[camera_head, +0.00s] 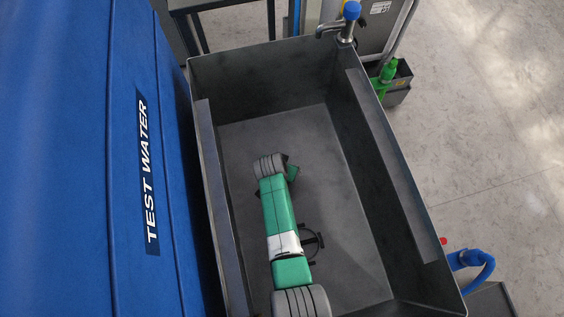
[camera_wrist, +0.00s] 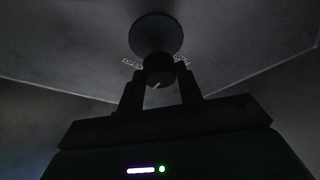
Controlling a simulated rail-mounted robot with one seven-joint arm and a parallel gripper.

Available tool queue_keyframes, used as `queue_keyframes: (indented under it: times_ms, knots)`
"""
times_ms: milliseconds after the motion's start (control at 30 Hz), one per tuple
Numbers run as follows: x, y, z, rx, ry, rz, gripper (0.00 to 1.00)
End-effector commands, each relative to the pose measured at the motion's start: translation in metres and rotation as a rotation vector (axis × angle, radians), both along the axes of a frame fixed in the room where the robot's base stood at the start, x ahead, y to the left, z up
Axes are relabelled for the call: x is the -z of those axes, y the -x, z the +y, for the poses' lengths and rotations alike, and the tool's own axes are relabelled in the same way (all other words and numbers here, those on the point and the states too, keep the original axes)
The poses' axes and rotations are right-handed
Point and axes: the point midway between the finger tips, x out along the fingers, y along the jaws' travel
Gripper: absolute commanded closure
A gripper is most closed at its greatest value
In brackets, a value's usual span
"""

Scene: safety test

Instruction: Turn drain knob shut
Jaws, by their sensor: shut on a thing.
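The drain knob (camera_wrist: 157,73) shows in the wrist view as a small dark round knob with a pale pointer line, on a stem from a round dark plate (camera_wrist: 155,35). My gripper (camera_wrist: 160,80) is shut on the knob, one finger on each side. In the head view my green and grey arm reaches into the deep dark-grey sink (camera_head: 345,185). My fingers and the knob cannot be made out there.
A dark ring-shaped fixture (camera_head: 313,242) on the sink floor is partly behind my arm. High sink walls surround the arm. A blue tank marked TEST WATER (camera_head: 80,150) stands left; a tap with a blue top (camera_head: 351,10) is at the back right corner.

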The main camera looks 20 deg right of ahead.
Motion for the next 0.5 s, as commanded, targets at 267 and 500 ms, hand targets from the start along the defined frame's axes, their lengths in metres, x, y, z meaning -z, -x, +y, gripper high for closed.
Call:
queue_keyframes:
  times_ms: [267,500]
  knots:
    - [-0.0022,0.0019,-0.0021,-0.25,-0.001,0.001,0.87]
    - [-0.0011,0.0021,-0.0035,-0.477,-0.001,-0.001,0.88]
